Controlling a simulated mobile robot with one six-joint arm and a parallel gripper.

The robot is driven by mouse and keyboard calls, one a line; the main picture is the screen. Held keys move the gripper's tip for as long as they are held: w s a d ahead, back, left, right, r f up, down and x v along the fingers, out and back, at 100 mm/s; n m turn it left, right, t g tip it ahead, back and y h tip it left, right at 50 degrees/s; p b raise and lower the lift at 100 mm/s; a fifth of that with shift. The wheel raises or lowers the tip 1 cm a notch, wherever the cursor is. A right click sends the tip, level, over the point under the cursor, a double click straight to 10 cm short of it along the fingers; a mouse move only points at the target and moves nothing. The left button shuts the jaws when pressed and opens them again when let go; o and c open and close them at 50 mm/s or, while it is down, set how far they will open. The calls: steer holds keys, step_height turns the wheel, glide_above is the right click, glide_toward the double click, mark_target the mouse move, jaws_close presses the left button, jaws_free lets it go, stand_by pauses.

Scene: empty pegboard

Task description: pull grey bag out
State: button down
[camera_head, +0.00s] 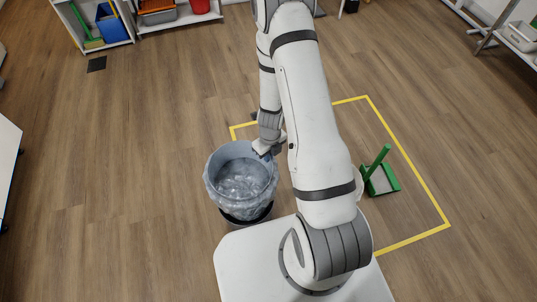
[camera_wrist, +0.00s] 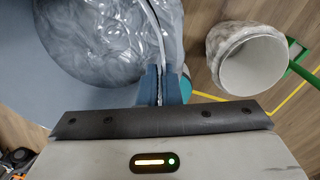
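The grey bag (camera_head: 241,178) is a translucent, crinkled liner with a round open mouth, left of my arm in the head view. Its body stands up above a dark-rimmed bin (camera_head: 247,218), whose lower part shows just beneath it. I cannot tell how much of the bag is still inside the bin. My gripper (camera_head: 265,150) is at the far right edge of the bag's mouth. In the wrist view the bag (camera_wrist: 115,45) fills the upper left. The blue-grey fingers of my gripper (camera_wrist: 160,88) are close together on the bag's edge, with a thin strip between them.
A second bin with a whitish liner (camera_wrist: 252,62) stands to the right in the wrist view. A green dustpan (camera_head: 380,178) is right of my arm. Yellow tape (camera_head: 412,187) marks the floor. Shelves (camera_head: 95,22) stand at the back left.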

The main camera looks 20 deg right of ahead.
steer(key=shift+r+p, duration=1.15)
steer(key=shift+r, duration=0.1)
